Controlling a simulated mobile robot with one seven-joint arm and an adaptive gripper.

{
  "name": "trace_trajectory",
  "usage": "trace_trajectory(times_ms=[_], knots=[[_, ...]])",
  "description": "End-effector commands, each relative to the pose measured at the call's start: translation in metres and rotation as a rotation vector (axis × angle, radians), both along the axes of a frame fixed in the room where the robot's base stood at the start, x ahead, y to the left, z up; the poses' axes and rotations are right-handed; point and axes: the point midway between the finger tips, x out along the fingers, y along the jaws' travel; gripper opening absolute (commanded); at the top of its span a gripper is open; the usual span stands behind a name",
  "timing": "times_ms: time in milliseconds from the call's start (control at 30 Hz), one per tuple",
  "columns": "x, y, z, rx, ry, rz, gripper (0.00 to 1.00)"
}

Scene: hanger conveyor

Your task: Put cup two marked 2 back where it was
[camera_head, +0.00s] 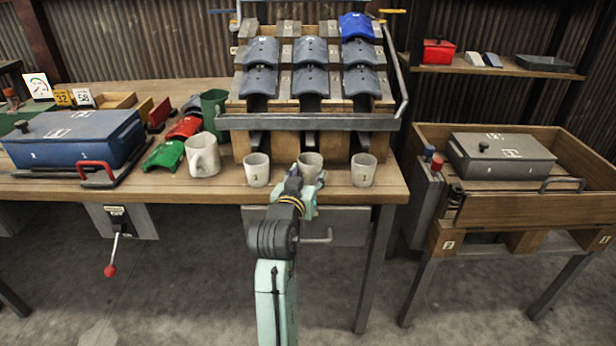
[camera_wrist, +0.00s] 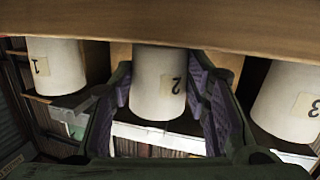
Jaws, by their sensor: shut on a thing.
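Cup two (camera_head: 311,163) is a whitish cup standing between two like cups near the front edge of the workbench (camera_head: 222,190). In the wrist view, cup two (camera_wrist: 158,84) shows its 2 label upside down. My gripper (camera_head: 306,184) is shut on cup two, with one finger on each side. It also shows in the wrist view (camera_wrist: 160,88). Cup two looks upright and level with its neighbours. Its base is hidden, so I cannot tell whether it touches the bench.
Cup three (camera_head: 257,172) stands close on the left and cup one (camera_head: 363,172) on the right. A rack (camera_head: 308,123) with grey and blue curved pieces rises behind. A larger white mug (camera_head: 204,157) and a blue case (camera_head: 75,140) are further left.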

Motion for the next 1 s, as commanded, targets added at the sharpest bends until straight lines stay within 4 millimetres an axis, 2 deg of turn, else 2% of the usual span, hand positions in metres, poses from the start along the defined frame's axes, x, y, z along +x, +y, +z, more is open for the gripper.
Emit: trace_trajectory(times_ms=[67, 100, 367, 767, 867, 1000], knots=[[0.000, 0.000, -0.004, 0.000, 0.000, 0.000, 0.13], [0.000, 0.000, -0.003, 0.000, 0.000, 0.000, 0.45], [0.000, 0.000, -0.003, 0.000, 0.000, 0.000, 0.62], [-0.002, 0.001, 0.002, 0.000, -0.001, 0.001, 0.63], [-0.014, 0.004, 0.002, 0.000, -0.002, 0.002, 0.63], [-0.044, 0.012, 0.007, -0.001, -0.003, 0.003, 0.63]])
